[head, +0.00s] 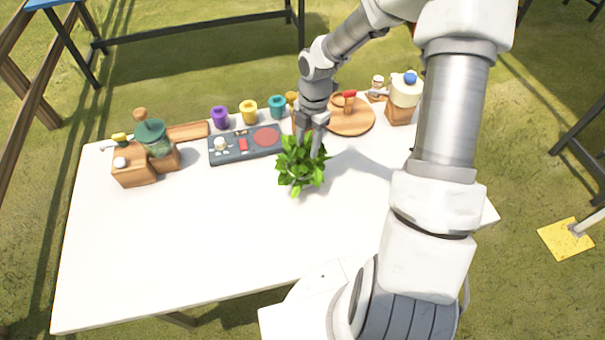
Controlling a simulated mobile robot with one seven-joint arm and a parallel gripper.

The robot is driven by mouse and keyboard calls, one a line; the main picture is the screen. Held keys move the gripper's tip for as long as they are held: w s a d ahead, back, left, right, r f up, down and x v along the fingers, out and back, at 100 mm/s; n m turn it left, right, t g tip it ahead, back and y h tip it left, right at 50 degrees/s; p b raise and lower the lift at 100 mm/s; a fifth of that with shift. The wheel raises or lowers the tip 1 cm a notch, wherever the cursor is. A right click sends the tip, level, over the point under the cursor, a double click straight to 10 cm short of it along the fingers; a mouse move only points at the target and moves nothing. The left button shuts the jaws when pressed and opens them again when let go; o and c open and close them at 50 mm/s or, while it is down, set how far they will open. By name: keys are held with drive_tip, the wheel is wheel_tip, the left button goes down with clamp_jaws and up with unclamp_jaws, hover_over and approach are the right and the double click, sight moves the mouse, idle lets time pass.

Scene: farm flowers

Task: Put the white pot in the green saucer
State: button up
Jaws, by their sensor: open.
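A leafy green plant (301,165) stands near the middle of the white table. Its leaves hide whatever it stands in, so I cannot make out a white pot. I see no clear green saucer; it may be hidden under the leaves or by my arm. My gripper (312,143) points down at the back of the plant, with its fingertips at the upper leaves. Its fingers are open, and I cannot tell whether they touch the plant.
A dark panel (228,148) with a red disc lies left of the plant. Purple (220,117), yellow (249,112) and teal (277,107) cups stand behind. A wooden mill (133,165) is left; a round board (358,120) is right. The table's front left is clear.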

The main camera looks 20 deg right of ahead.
sight(303, 160)
drive_tip(key=shift+a+f, duration=0.2)
drive_tip(key=shift+f, duration=0.8)
drive_tip(key=shift+a+f, duration=0.15)
drive_tip(key=shift+f, duration=0.8)
drive_tip(key=shift+a+f, duration=0.2)
drive_tip(key=shift+f, duration=0.8)
clamp_jaws()
